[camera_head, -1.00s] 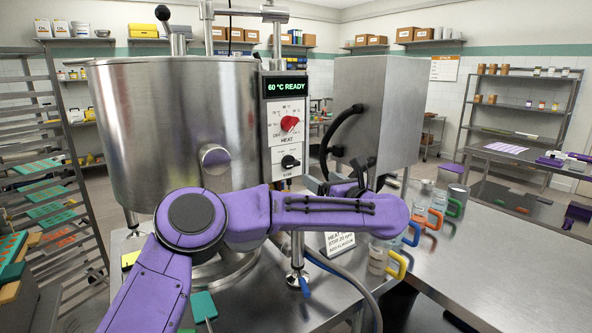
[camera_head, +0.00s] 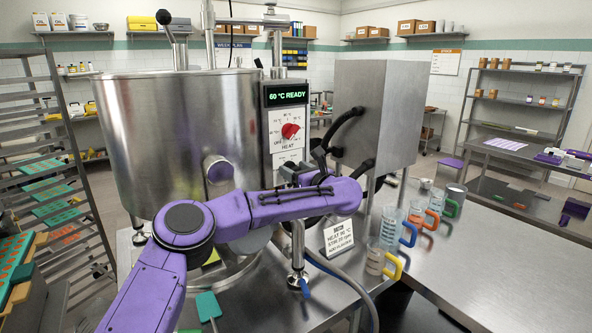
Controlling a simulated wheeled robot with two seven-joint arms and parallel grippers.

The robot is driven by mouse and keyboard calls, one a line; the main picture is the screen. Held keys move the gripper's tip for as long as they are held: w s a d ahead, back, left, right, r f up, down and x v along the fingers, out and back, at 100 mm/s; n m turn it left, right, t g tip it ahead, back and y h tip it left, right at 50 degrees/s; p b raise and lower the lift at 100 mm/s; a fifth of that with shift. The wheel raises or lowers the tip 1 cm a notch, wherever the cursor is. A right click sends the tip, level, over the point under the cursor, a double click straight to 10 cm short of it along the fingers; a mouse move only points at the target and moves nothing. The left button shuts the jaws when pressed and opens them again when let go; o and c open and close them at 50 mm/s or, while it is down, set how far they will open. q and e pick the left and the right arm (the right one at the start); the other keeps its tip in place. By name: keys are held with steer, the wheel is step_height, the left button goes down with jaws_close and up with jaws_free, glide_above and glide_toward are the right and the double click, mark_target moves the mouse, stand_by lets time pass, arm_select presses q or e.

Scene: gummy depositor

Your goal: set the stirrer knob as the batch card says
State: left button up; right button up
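The control panel (camera_head: 272,118) on the steel kettle (camera_head: 165,140) shows "60 °C READY" and a red heat knob (camera_head: 290,131). The black stirrer knob below it is hidden behind my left gripper (camera_head: 290,171), which is in front of the panel's lower part. Whether its fingers touch or hold the knob cannot be seen. The batch card (camera_head: 340,236) stands on the steel table under my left forearm. Its small print has a HEAT line and a STIR line; the figures are hard to read. My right gripper is out of view.
Measuring jugs with coloured handles (camera_head: 388,228) stand right of the card. A steel box with a dark curved hose (camera_head: 375,110) is behind my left wrist. A teal scraper (camera_head: 208,306) lies in front of the kettle. The table (camera_head: 480,270) is clear at the right.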

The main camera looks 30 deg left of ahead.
arm_select(q)
steer(key=c, duration=0.6)
steer(key=shift+c, duration=0.2)
